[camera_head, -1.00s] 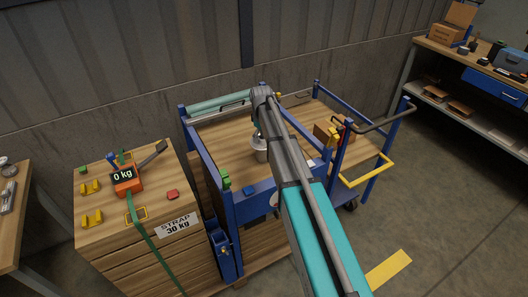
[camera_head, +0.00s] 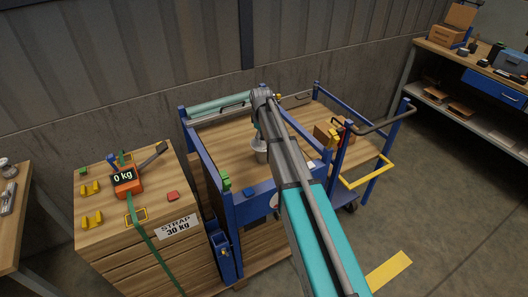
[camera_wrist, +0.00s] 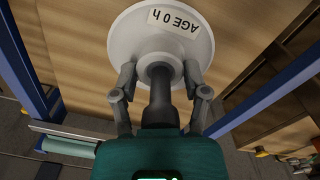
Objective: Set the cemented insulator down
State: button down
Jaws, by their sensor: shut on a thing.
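The cemented insulator (camera_wrist: 160,38) is a white disc with a grey metal neck and an upside-down label reading "AGE 0 h". In the wrist view my gripper (camera_wrist: 160,80) is shut on its neck, one finger on each side. In the head view the insulator (camera_head: 261,154) is a small grey-white shape over the wooden deck of the blue-framed trolley (camera_head: 229,147), and my arm partly hides it. I cannot tell whether it touches the deck.
Blue rails and posts (camera_head: 225,206) edge the trolley. A cardboard box (camera_head: 324,131) stands on the deck's right part. To the left is a wooden stack (camera_head: 150,190) with a strap, an orange "0 kg" gauge (camera_head: 126,182) and yellow brackets. Deck around the insulator looks clear.

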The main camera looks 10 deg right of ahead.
jog(key=shift+w+r, duration=0.1)
dwell(0.3)
notch_tip(320, 180, up, 3)
jog(key=p, duration=0.3)
jog(key=shift+r, duration=0.1)
jog(key=s+r+p, duration=0.9)
jog(key=s+p, duration=0.1)
jog(key=s, duration=0.4)
jog(key=shift+r, duration=0.25)
jog(key=shift+f, duration=0.1)
dwell(0.4)
jog(key=shift+s+f+b, duration=0.1)
jog(key=shift+f+b, duration=1.2)
jog(key=shift+b, duration=0.1)
jog(key=shift+s, duration=0.15)
